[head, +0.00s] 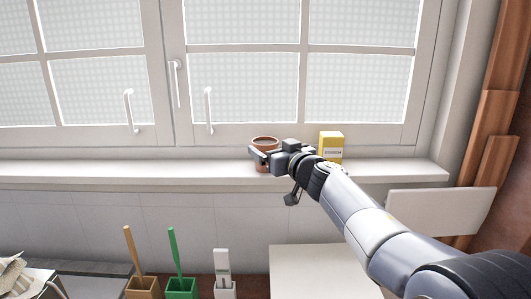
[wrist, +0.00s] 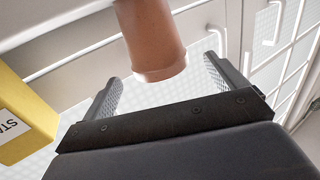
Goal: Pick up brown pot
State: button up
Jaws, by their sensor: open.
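The brown pot (head: 265,142) stands on the white window sill in the head view, partly hidden behind my gripper (head: 258,158). In the wrist view the brown pot (wrist: 150,38) appears upside down at the top, with its rim toward the picture's centre. My gripper (wrist: 162,78) is open, with one finger to each side of the pot's rim in that picture. The pot lies between or just beyond the fingertips; I cannot tell the exact depth. No contact between fingers and pot is visible.
A yellow box (head: 331,146) stands on the sill (head: 120,170) just right of the pot; it also shows in the wrist view (wrist: 22,115). Window handles (head: 209,110) stick out behind. Brown, green and white holders (head: 181,287) stand below. The sill's left part is clear.

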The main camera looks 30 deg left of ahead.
aim_at(259, 138)
jog(key=shift+p+x, duration=0.7)
jog(key=shift+x, duration=1.65)
jog(key=shift+r, duration=0.1)
jog(key=c, duration=1.2)
